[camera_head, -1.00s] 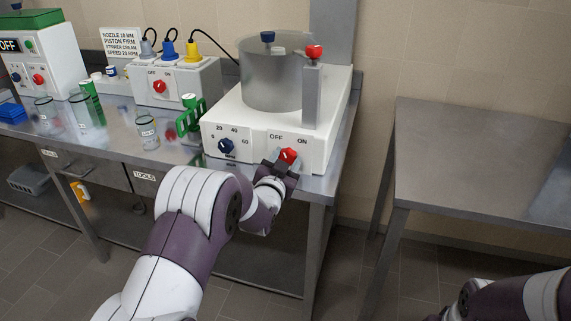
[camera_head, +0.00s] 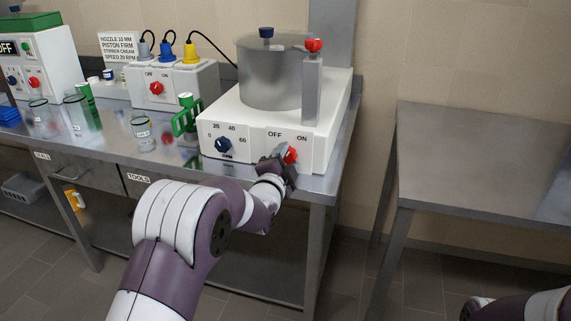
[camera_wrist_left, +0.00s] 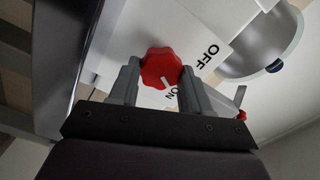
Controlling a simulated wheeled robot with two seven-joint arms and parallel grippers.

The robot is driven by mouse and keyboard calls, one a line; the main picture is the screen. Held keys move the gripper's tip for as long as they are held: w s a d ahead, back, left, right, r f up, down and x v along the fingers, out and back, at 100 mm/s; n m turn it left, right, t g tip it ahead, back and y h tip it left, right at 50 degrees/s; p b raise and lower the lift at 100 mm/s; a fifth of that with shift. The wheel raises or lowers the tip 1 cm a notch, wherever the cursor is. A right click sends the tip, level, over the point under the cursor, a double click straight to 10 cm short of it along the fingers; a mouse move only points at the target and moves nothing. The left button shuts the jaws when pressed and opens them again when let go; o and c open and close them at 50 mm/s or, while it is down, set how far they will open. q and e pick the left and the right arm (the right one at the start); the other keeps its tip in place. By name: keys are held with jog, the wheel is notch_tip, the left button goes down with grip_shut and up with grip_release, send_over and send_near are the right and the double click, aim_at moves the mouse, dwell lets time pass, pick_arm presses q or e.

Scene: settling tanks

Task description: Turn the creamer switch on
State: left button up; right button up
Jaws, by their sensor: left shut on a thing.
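The creamer is a white box (camera_head: 215,125) with a steel pot (camera_head: 268,80) on top, on the right end of the steel bench. In the left wrist view the knob (camera_wrist_left: 160,68) sits between the two fingers (camera_wrist_left: 157,85). A pale mark on it lies on the side towards ON.
A steel post with a red top (camera_head: 313,85) rises at the creamer's right. An empty steel table (camera_head: 480,150) stands at the right.

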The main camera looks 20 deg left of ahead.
pick_arm(q)
jog(key=shift+f+m, duration=0.1)
jog(key=shift+m, duration=0.5)
jog(key=shift+b, duration=0.3)
jog(key=o, duration=1.1)
jog(key=shift+c, duration=0.2)
jog(key=shift+s, duration=0.1)
jog(key=s, duration=1.2)
jog(key=shift+s+a+p, duration=0.2)
jog(key=shift+s+p, duration=0.05)
jog(key=shift+p, duration=0.05)
